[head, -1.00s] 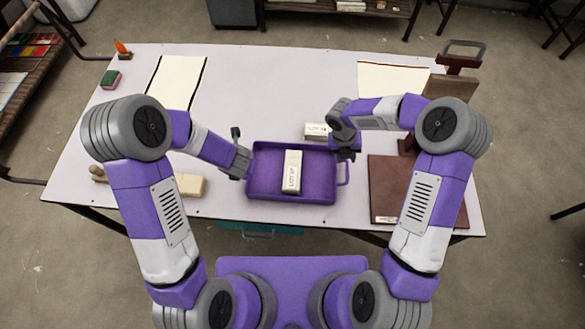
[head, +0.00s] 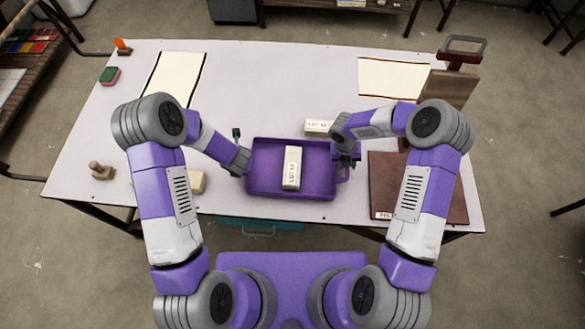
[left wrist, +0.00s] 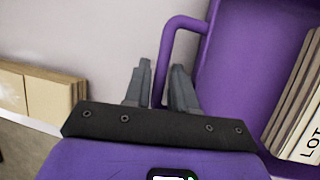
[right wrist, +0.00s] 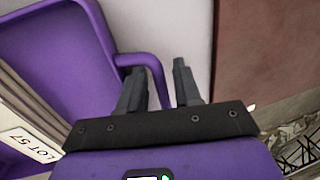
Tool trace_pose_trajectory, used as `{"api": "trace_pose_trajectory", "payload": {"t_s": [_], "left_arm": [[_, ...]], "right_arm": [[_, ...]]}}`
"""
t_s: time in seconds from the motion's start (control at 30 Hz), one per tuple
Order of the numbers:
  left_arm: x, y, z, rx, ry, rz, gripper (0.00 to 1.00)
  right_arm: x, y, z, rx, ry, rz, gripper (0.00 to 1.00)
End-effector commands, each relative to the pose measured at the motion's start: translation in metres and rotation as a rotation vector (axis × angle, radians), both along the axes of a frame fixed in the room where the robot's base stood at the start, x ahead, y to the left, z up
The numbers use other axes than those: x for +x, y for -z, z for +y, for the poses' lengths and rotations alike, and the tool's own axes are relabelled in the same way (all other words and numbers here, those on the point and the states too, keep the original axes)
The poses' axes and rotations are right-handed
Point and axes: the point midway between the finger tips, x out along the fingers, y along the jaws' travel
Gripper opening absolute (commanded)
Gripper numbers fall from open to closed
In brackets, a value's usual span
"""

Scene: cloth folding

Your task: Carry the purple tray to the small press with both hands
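The purple tray (head: 265,190) lies on the table in front of me, with a pale block labelled LOT 57 (head: 292,168) in it. My left gripper (left wrist: 157,85) is open at the tray's left handle (left wrist: 168,50), whose bar runs between the fingers with gaps showing. My right gripper (right wrist: 160,85) is open around the right handle (right wrist: 152,65), its bar also between the fingers, nearer the left one. At the table's right stands a dark red and brown upright device (head: 450,88) with a grey handle, probably the small press.
A maroon board (head: 440,190) with a white label lies right of the tray. Another pale block (head: 318,127) is just behind the tray. Pale sheets (head: 175,78) lie at the back left and back right (head: 390,78). The table's back middle is clear.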

Motion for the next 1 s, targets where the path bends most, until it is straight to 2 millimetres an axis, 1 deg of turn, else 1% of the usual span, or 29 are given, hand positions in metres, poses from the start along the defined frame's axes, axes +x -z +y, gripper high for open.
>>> {"api": "trace_pose_trajectory", "payload": {"t_s": [0.07, 0.2, 0.23, 0.3, 0.77, 1.0], "left_arm": [[0.0, 0.0, 0.0, 0.0, 0.0, 0.0, 0.25], [0.0, 0.0, 0.0, 0.0, 0.0, 0.0, 0.04], [0.0, 0.0, 0.0, 0.0, 0.0, 0.0, 0.0], [0.0, 0.0, 0.0, 0.0, 0.0, 0.0, 0.0], [0.0, -0.002, 0.0, 0.001, 0.0, -0.001, 0.0], [0.0, -0.015, 0.0, 0.001, 0.0, -0.001, 0.0]], "right_arm": [[0.0, 0.0, 0.0, 0.0, 0.0, 0.0, 0.33], [0.0, 0.0, 0.0, 0.0, 0.0, 0.0, 0.12], [0.0, 0.0, 0.0, 0.0, 0.0, 0.0, 0.07], [0.0, 0.0, 0.0, 0.0, 0.0, 0.0, 0.0], [0.0, -0.002, 0.0, -0.001, 0.001, -0.001, 0.0], [0.0, -0.015, 0.0, -0.001, 0.001, 0.0, 0.0]]}}
